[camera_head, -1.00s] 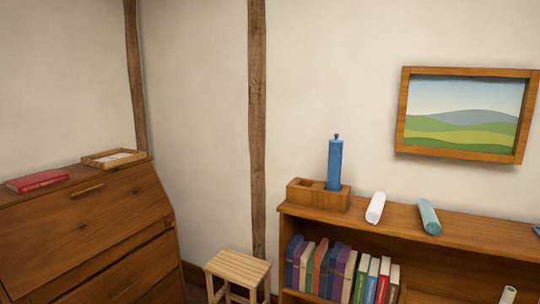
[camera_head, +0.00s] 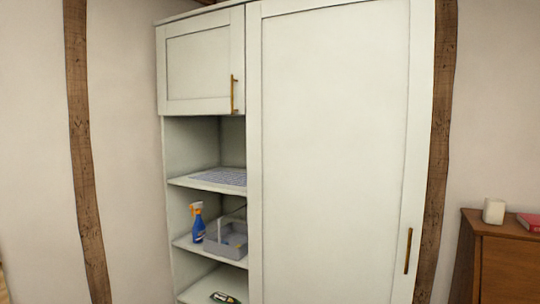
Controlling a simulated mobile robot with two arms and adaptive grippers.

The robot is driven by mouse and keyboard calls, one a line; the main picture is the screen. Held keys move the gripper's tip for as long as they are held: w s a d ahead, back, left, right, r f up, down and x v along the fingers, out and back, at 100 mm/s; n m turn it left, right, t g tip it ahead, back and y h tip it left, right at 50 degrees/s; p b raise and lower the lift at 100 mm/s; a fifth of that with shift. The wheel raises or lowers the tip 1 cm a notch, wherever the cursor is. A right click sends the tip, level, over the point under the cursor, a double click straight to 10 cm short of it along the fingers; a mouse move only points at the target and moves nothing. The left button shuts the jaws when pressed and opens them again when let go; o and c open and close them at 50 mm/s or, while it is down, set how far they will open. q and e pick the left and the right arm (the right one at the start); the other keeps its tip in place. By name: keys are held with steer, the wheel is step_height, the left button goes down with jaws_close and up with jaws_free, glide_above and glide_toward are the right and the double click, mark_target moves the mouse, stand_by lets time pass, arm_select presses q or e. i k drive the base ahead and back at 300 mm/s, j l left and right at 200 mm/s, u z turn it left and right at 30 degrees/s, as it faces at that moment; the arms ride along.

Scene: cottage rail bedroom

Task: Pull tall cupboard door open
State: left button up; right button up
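A tall pale cupboard stands in the middle of the head view. Its large tall door (camera_head: 330,150) is shut, with a vertical brass handle (camera_head: 408,251) low on its right edge. At the upper left is a small cupboard door (camera_head: 198,62), also shut, with a brass handle (camera_head: 234,94) on its right side. Neither of my grippers shows in the view.

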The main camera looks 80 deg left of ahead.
mark_target(340, 93)
steer(key=u, duration=2.25)
